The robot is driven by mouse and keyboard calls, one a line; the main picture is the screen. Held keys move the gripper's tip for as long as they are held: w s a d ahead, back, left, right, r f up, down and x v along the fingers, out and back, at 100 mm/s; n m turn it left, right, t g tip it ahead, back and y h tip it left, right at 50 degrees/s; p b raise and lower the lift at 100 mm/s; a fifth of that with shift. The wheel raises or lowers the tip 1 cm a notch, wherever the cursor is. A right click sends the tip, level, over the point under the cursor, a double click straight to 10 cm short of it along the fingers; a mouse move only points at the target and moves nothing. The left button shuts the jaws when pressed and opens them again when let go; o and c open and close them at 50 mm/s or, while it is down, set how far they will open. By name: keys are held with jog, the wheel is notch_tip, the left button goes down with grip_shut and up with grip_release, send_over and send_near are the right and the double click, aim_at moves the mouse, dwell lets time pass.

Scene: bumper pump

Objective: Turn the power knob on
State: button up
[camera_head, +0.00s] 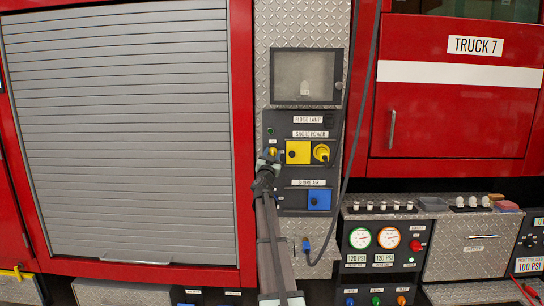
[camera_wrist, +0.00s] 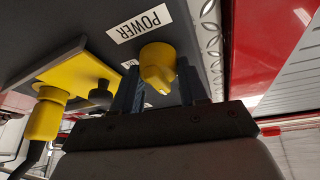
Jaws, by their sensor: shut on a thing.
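The power knob (camera_wrist: 157,62) is yellow, on a dark panel beside a white label (camera_wrist: 139,24) reading POWER, in the wrist view. A pale pointer mark on it points away from the label, toward my gripper's base. My gripper (camera_wrist: 157,88) has one dark finger on each side of the knob and is shut on it. In the head view, my gripper (camera_head: 267,172) is at the left edge of the dark control panel (camera_head: 291,218), where it partly hides the knob. A smaller label by the knob is mostly hidden.
Right of my gripper are a yellow cover (camera_head: 298,152) and a yellow plug (camera_head: 321,152) under a SHORE POWER label, with a blue cover (camera_head: 319,199) below. A dark cable (camera_head: 362,110) hangs at the right. A grey roller shutter (camera_head: 125,130) stands at the left.

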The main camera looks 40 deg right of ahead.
jog(key=shift+m, duration=0.3)
jog(key=m+g, duration=0.1)
jog(key=m, duration=0.1)
jog(key=m+g, duration=0.1)
jog(key=m, duration=0.2)
jog(key=shift+r+g, duration=0.1)
jog(key=shift+g, duration=0.3)
jog(key=m+g, duration=0.2)
jog(key=m, duration=0.3)
jog(key=m+g+y, duration=0.1)
jog(key=m, duration=0.4)
jog(key=m+y, duration=0.2)
jog(key=m, duration=0.2)
jog(key=shift+g, duration=0.3)
jog(key=o, duration=1.1)
jog(key=shift+c, duration=0.2)
